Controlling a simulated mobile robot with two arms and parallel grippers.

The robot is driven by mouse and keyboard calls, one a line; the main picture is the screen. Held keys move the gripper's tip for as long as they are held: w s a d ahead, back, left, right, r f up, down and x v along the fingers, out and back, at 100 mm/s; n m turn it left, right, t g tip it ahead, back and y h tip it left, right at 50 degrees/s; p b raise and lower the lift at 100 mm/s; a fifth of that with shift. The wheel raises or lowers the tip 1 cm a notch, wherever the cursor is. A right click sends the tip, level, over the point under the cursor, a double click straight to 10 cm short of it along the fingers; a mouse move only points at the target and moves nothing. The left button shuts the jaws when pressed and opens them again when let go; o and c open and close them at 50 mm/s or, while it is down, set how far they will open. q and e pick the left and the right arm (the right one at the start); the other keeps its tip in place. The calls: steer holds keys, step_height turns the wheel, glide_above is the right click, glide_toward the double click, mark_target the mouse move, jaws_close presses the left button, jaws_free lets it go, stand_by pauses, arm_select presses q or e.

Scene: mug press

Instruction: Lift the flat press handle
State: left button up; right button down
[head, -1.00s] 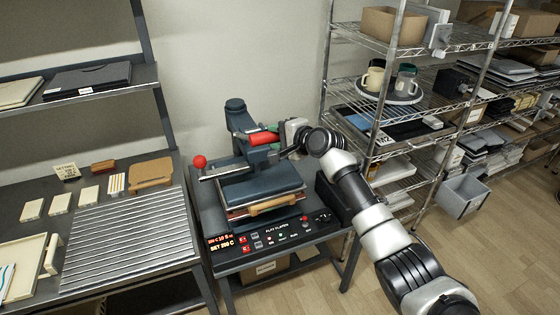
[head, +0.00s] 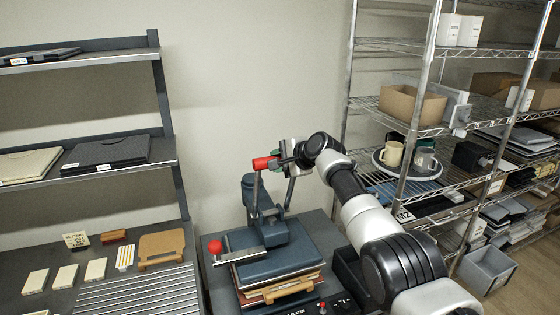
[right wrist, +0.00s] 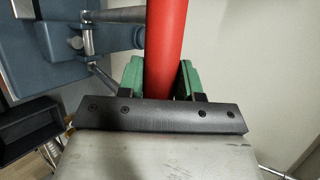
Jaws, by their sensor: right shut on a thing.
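The flat press (head: 268,262) stands on a dark table, with a blue-grey body and upper plate. Its red handle grip (head: 263,163) is at the top of a metal lever that stands nearly upright above the press. My right gripper (head: 281,158) is shut on the red grip, coming from the right. In the right wrist view the red grip (right wrist: 166,40) runs between the two green finger pads. The blue-grey press arm and metal linkage show at the left there. My left gripper is not in view.
A red ball knob (head: 215,247) sticks out at the press's left. A wire shelf (head: 400,130) with boxes and mugs stands close behind my right arm. At the left is a shelf unit (head: 90,180) with a ribbed mat below. The wall above the press is clear.

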steer(key=shift+g, duration=0.3)
steer(key=shift+w, duration=0.1)
steer(key=shift+r+p, duration=0.2)
steer(key=shift+p, duration=0.1)
